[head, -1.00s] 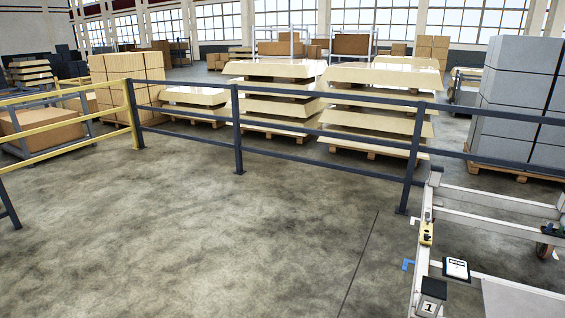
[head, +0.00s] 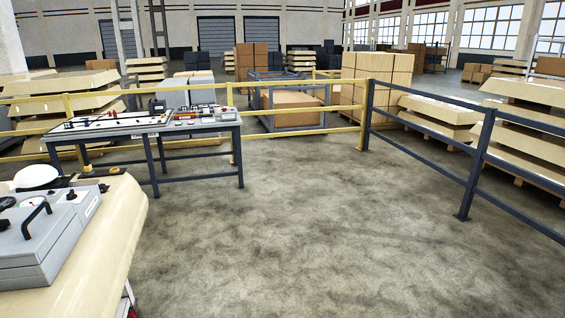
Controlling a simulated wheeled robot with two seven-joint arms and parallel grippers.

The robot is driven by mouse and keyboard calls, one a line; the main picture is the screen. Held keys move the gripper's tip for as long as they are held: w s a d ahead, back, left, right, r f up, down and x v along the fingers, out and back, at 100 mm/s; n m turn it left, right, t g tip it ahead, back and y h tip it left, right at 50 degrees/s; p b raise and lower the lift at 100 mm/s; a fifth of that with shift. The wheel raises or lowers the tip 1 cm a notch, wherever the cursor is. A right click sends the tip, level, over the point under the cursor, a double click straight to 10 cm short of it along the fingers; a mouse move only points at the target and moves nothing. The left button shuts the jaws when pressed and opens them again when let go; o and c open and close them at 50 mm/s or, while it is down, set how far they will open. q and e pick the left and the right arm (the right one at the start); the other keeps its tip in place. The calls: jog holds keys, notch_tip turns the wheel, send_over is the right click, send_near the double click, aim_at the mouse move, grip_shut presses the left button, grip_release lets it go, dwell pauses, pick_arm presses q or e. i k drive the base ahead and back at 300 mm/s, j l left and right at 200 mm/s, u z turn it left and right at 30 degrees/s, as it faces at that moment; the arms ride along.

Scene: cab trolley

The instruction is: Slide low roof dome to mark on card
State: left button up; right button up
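A white rounded, dome-shaped thing (head: 36,177) sits at the far left on a cream roof panel (head: 105,245). I cannot tell whether it is the low roof dome. A small dark and yellow item lies just right of it, too small to make out. I cannot make out a card with a mark in this view. Neither of my grippers is in view.
A grey case (head: 45,235) with a black handle and gauges stands on the cream panel, cut by the left edge. A worktable (head: 150,130) with small parts stands behind. Yellow rails (head: 290,128) and dark rails (head: 480,160) bound the floor. The middle floor (head: 290,240) is clear.

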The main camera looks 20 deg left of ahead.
aim_at(34, 178)
jog(key=i+j+u, duration=0.15)
jog(key=i+u, duration=0.15)
jog(key=u, duration=0.15)
jog(key=i+u, duration=0.65)
jog(key=u, duration=0.2)
jog(key=i+l+u, duration=0.1)
jog(key=i+u, duration=0.2)
jog(key=u, duration=0.15)
jog(key=i+l+u, duration=0.25)
jog(key=u, duration=0.2)
jog(key=i+l+u, duration=0.25)
jog(key=u, duration=0.15)
jog(key=l, duration=0.1)
